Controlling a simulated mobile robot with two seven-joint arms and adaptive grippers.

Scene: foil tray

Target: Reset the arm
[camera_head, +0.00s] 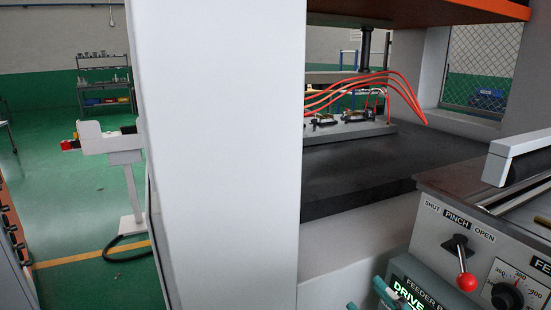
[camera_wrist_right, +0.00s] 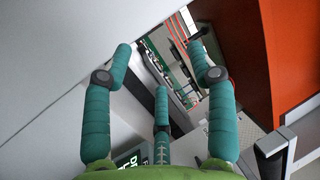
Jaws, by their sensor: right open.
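My right gripper (camera_head: 368,298) shows only in part at the bottom edge of the head view, as teal fingers in front of the feeder box. In the right wrist view the gripper (camera_wrist_right: 160,62) shows its three teal fingers spread apart, with nothing between them. Its fingers point toward a white machine wall and an opening with red hoses. Most of the right arm is out of frame. My left gripper is in neither view.
A white machine column (camera_head: 220,150) fills the middle left. A dark press bed (camera_head: 390,165) lies behind, with red hoses (camera_head: 360,85) above it. The feeder panel (camera_head: 440,235) with a red-knobbed lever (camera_head: 465,275) is at the right. Open green floor (camera_head: 75,205) lies left.

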